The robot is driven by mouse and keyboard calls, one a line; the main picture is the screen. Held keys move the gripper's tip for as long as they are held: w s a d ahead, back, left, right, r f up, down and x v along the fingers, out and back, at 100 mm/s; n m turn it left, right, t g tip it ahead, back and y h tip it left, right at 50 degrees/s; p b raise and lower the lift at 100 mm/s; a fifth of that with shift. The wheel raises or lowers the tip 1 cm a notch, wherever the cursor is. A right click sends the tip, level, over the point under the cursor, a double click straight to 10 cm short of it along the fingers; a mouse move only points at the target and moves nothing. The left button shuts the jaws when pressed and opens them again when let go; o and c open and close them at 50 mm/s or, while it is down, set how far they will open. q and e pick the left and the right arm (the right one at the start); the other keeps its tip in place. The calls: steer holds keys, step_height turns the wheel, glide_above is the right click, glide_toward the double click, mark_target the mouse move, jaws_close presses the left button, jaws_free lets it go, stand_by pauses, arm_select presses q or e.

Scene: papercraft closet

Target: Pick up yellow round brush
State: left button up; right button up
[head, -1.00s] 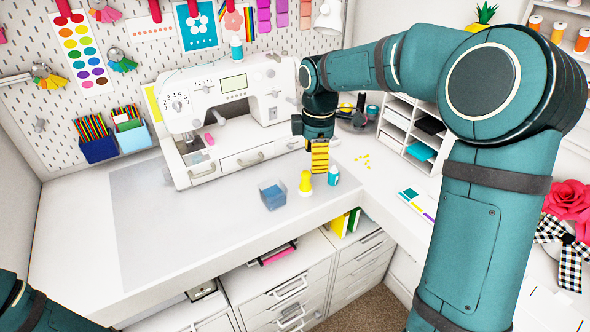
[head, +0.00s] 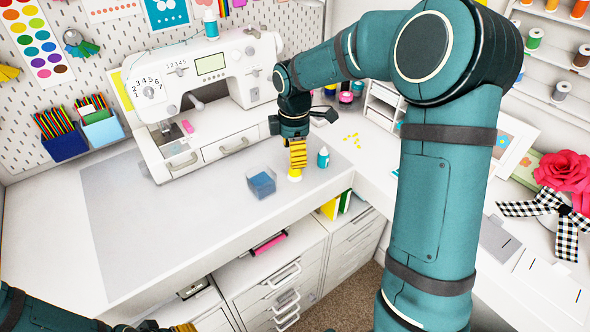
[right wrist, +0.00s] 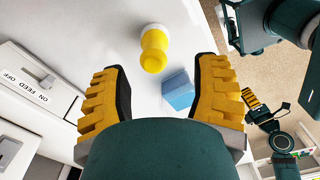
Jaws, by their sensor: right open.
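The yellow round brush (right wrist: 154,50) stands on the white table, its yellow body over a white end. In the head view only its lower part (head: 294,177) shows, below my right gripper (head: 297,152). In the right wrist view my right gripper (right wrist: 160,72) has its two yellow fingers wide apart. The brush appears between and just beyond the fingertips, with no visible contact. My left gripper (head: 183,328) is barely in the head view at the bottom edge. It also shows in the right wrist view (right wrist: 266,112), too small to tell its state.
A blue open box (head: 262,184) stands left of the brush, and a teal bottle (head: 323,158) stands close on its right. The white sewing machine (head: 205,70) is behind. The grey mat (head: 150,220) at left is clear.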

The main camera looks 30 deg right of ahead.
steer(key=f, duration=0.3)
steer(key=f+b, duration=0.1)
steer(key=f, duration=0.1)
steer(key=shift+w+d+f, duration=0.15)
steer(key=shift+w+d, duration=0.1)
steer(key=shift+d, duration=0.05)
jaws_close()
